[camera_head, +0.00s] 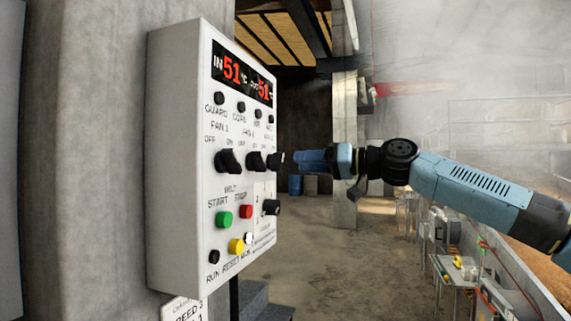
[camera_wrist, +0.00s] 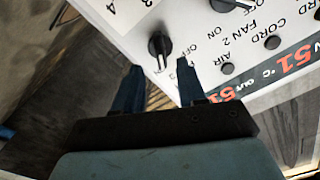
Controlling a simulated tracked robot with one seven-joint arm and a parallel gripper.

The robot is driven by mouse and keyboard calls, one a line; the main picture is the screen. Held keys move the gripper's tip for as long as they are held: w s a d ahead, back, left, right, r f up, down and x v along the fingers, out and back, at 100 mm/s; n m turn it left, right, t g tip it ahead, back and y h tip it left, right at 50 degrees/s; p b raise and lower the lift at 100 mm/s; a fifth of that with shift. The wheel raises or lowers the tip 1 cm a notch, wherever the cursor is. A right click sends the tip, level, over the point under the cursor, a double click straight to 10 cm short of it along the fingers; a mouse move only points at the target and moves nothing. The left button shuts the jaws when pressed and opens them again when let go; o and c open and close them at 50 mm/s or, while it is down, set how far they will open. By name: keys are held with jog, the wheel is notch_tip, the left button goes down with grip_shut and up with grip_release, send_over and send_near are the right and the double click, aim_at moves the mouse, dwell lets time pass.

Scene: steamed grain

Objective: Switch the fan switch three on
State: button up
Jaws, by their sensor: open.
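The white control box (camera_head: 185,150) hangs on the left in the head view. Its row of black rotary fan switches includes the fan 1 switch (camera_head: 230,161) and the fan 2 switch (camera_head: 256,161). The rightmost one, which I take as fan switch three (camera_head: 275,160), is right at my gripper's tips. In the wrist view this switch (camera_wrist: 158,44) shows a pale pointer line, and the fan 2 switch (camera_wrist: 222,4) is at the top edge. My gripper (camera_wrist: 160,82) is open, its fingers just short of the switch and apart from it. Head view shows my gripper (camera_head: 297,160) side-on.
Below are the green start button (camera_head: 224,219), red stop button (camera_head: 246,211), yellow reset button (camera_head: 236,246) and another black knob (camera_head: 271,207). A red temperature display (camera_head: 242,74) is above. Metal tables (camera_head: 455,275) stand at right; the floor between is clear.

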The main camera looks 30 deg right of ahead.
aim_at(275, 162)
jog(key=shift+x, duration=2.65)
grip_shut()
